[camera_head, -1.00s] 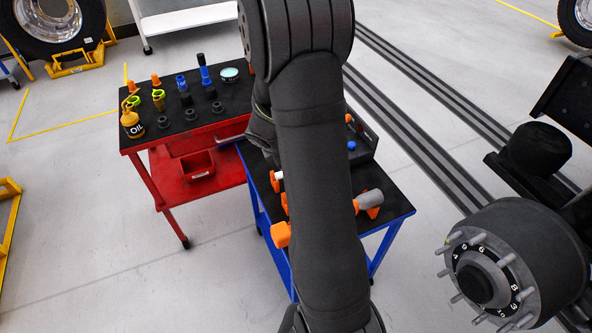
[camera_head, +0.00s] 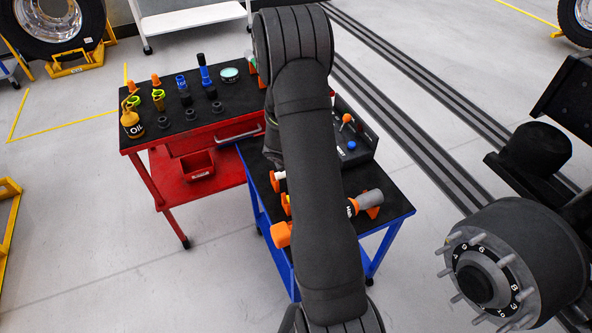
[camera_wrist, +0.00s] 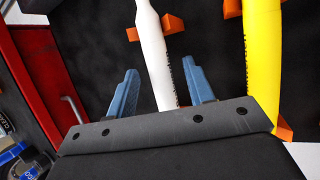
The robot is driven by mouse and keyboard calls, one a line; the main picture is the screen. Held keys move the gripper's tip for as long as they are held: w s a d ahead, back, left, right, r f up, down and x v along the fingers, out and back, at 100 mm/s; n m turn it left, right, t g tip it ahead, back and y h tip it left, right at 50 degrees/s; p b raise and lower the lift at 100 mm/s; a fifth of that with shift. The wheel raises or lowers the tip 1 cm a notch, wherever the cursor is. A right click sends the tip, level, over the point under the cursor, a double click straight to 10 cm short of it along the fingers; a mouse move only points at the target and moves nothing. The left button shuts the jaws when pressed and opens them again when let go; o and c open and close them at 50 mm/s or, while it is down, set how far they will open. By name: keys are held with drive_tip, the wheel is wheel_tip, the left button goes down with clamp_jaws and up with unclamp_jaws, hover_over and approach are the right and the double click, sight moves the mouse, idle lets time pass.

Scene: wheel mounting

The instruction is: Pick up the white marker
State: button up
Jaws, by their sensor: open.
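The white marker (camera_wrist: 153,50) shows in the wrist view as a white, tapered body with dark print. It lies on orange supports (camera_wrist: 172,25) over a black top. My gripper (camera_wrist: 164,82) is open, with one blue finger on each side of the marker. The marker's near end runs down between the fingers and is hidden behind the gripper body. I cannot tell whether the fingers touch it. In the head view a small white tip (camera_head: 280,175) shows beside my arm on the blue cart; my arm hides the gripper there.
A yellow tool (camera_wrist: 263,60) lies right of the marker on its own orange supports. The red cart (camera_wrist: 40,70) borders the left. In the head view the blue cart (camera_head: 398,208) also holds a grey and orange tool (camera_head: 368,199). A wheel hub (camera_head: 545,245) stands at the right.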

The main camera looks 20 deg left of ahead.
drive_tip(key=shift+w+f, duration=0.1)
clamp_jaws()
idle(0.3)
drive_tip(key=shift+r, duration=0.55)
drive_tip(key=r, duration=0.3)
drive_tip(key=shift+d+r, duration=0.35)
drive_tip(key=shift+d, duration=0.05)
drive_tip(key=d+r, duration=0.6)
drive_tip(key=d, duration=0.5)
drive_tip(key=shift+s, duration=0.45)
drive_tip(key=shift+r, duration=0.1)
drive_tip(key=c, duration=0.7)
unclamp_jaws()
drive_tip(key=shift+a, duration=0.1)
clamp_jaws()
